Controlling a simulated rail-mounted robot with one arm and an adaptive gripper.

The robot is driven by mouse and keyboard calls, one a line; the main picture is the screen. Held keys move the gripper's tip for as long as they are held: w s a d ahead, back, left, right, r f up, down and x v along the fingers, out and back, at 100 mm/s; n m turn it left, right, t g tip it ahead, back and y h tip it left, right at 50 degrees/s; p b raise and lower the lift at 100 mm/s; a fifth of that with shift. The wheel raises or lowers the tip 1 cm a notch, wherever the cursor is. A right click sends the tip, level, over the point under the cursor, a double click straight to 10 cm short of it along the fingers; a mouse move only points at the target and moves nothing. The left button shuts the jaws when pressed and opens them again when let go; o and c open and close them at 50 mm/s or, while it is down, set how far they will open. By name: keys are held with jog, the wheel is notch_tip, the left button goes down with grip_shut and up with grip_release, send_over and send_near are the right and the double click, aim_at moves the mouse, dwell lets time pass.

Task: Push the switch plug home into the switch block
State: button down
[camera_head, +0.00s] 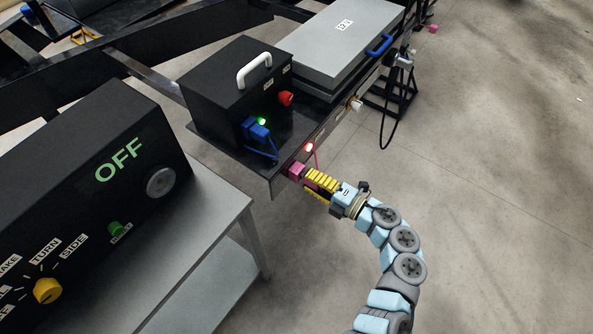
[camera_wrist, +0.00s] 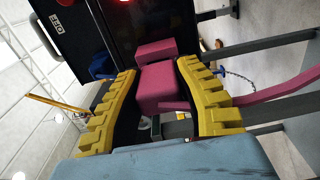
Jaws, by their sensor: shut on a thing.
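My gripper (camera_head: 314,180), with its yellow ribbed fingers, is at the outer side of the black frame rail. In the wrist view, the fingers (camera_wrist: 158,70) are shut on a pink plug (camera_wrist: 161,88), with a pink cable running off to the right. A second pink piece, seemingly the switch block (camera_wrist: 155,49), lies straight beyond the plug against the dark rail. In the head view, this pink block (camera_head: 296,169) sits on the rail side just ahead of the fingertips. A narrow dark line shows between plug and block; I cannot tell how deep the plug sits.
A red lamp (camera_head: 309,147) glows on the rail by the block. A black box (camera_head: 225,95) with a white handle, a blue connector (camera_head: 257,130) and a red knob (camera_head: 286,99) stands above. A control panel (camera_head: 100,190) reading OFF is at left. Floor at right is open.

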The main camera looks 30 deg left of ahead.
jog(key=shift+a, duration=0.35)
jog(key=c, duration=0.8)
grip_release()
jog(key=shift+d, duration=0.1)
jog(key=d, duration=0.4)
jog(key=s+d, duration=0.1)
jog(key=d, duration=0.6)
jog(key=shift+s+d, duration=0.3)
jog(key=shift+s, duration=0.05)
